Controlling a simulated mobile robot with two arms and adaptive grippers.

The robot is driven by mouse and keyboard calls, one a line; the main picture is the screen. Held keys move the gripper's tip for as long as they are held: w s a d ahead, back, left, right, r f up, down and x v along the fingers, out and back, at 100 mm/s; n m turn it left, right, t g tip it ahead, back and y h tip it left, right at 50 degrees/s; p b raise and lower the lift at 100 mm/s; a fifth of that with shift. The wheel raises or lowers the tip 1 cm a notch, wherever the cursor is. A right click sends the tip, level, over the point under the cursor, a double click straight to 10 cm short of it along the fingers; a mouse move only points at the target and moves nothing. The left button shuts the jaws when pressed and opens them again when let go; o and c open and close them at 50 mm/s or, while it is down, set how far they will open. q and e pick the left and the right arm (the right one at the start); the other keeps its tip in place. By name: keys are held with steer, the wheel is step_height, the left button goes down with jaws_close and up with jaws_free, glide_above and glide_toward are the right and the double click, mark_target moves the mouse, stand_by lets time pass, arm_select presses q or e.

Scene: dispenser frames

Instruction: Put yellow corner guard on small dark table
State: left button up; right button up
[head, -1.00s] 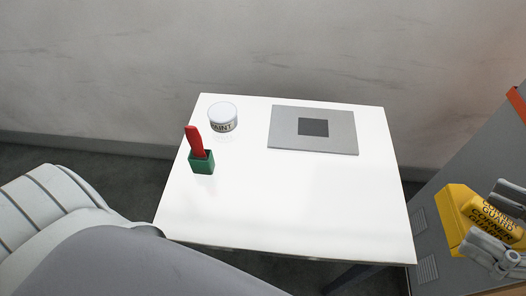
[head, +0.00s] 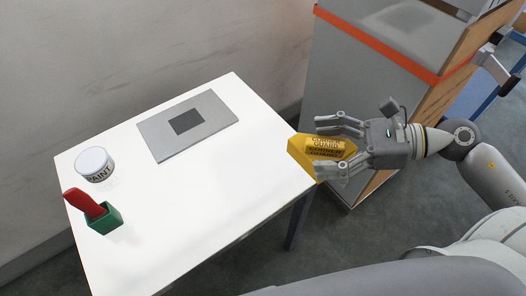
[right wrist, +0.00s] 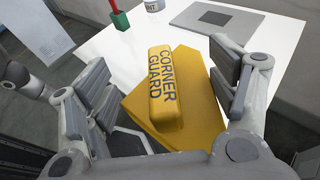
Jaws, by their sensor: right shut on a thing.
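The yellow corner guard (head: 301,148), a chunky block with a raised lettered bar, is in my right gripper (head: 324,149). The fingers are shut on it from both sides. It hangs by the right edge of a white-topped table (head: 230,176) in the head view; whether it touches the edge cannot be told. In the right wrist view the guard (right wrist: 188,118) lies between the fingers, with the white tabletop (right wrist: 120,50) beyond it. The tabletop shows white; a dark leg (head: 298,220) shows below. No small dark table is clearly seen.
A grey plate with a dark square (head: 212,112) lies at the table's back. A paint can (head: 95,166) and a green holder with a red object (head: 104,220) stand at the left. The front middle is clear. A grey cabinet with an orange band (head: 375,42) stands right.

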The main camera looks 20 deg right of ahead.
mark_target(303, 139)
steer(key=w+a+f, duration=0.1)
steer(key=w+a, duration=0.1)
steer(key=w, duration=0.1)
steer(key=w+a+f+p, duration=0.1)
steer(key=w+a, duration=0.1)
steer(key=shift+f, duration=0.3)
steer(key=w+a+f, duration=0.1)
steer(key=f, duration=0.2)
steer(key=w+a+f, duration=0.1)
steer(key=f, duration=0.2)
steer(key=w+a+f+p, duration=0.1)
steer(key=w+f, duration=0.1)
steer(key=f, duration=0.1)
steer(key=shift+w+a+f, duration=0.1)
steer(key=shift+a+f, duration=0.15)
steer(key=shift+a, duration=0.05)
arm_select(q)
steer(key=shift+a+r, duration=0.25)
steer(key=shift+r, duration=0.25)
steer(key=shift+a+r, duration=0.25)
steer(key=shift+r, duration=0.25)
arm_select(e)
steer(key=shift+f, duration=0.2)
steer(key=o, duration=1)
arm_select(q)
steer(key=shift+f, duration=0.15)
